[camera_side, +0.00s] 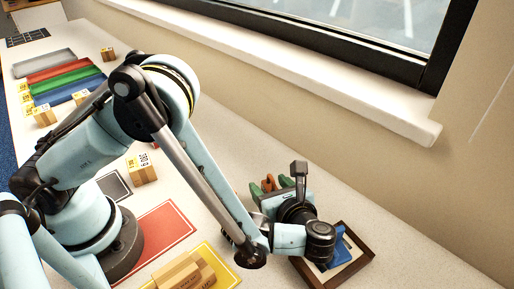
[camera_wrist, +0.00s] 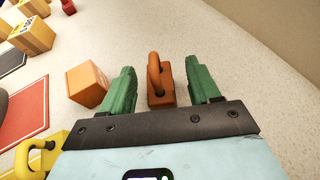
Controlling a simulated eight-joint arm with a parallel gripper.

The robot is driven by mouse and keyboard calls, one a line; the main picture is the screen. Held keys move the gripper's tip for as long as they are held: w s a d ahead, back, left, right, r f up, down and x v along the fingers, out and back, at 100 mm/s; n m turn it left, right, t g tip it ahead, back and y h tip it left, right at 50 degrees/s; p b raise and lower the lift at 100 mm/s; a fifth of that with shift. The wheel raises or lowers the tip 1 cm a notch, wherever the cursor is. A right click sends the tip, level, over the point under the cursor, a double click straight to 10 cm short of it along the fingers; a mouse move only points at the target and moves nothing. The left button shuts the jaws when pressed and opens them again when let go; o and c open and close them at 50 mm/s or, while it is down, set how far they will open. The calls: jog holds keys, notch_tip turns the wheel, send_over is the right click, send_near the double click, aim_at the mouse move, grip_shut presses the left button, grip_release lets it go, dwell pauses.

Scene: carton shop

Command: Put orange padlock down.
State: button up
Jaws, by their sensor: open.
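The orange padlock (camera_wrist: 160,85) is between the two green fingers of my gripper (camera_wrist: 163,88) in the wrist view, with a gap on each side. Its body is against the pale table and its shackle points toward the camera's upper side. My gripper is open around it. In the side view the padlock (camera_side: 268,183) shows as a small orange patch between the green fingers of my gripper (camera_side: 270,184). Its lower part is hidden there by my wrist.
An orange box (camera_wrist: 88,84) stands just left of my left finger. A yellow padlock (camera_wrist: 38,155) is at lower left. A red mat (camera_side: 155,240), a yellow mat (camera_side: 228,262) and a brown tray (camera_side: 367,255) lie nearby. The table beyond my fingers is clear.

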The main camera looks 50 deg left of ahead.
notch_tip(320, 180, up, 30)
jog(key=s+a+f+n+t+h, duration=0.1)
jog(key=s+a+f+n+h, duration=0.1)
jog(key=a+f+n+h, duration=0.4)
jog(key=s+a+f+n+t+h, duration=0.1)
jog(key=s+a+f+n+h, duration=0.1)
jog(key=a+f+n+h, duration=0.4)
notch_tip(320, 180, down, 5)
jog(key=a+n, duration=0.1)
jog(key=n, duration=0.9)
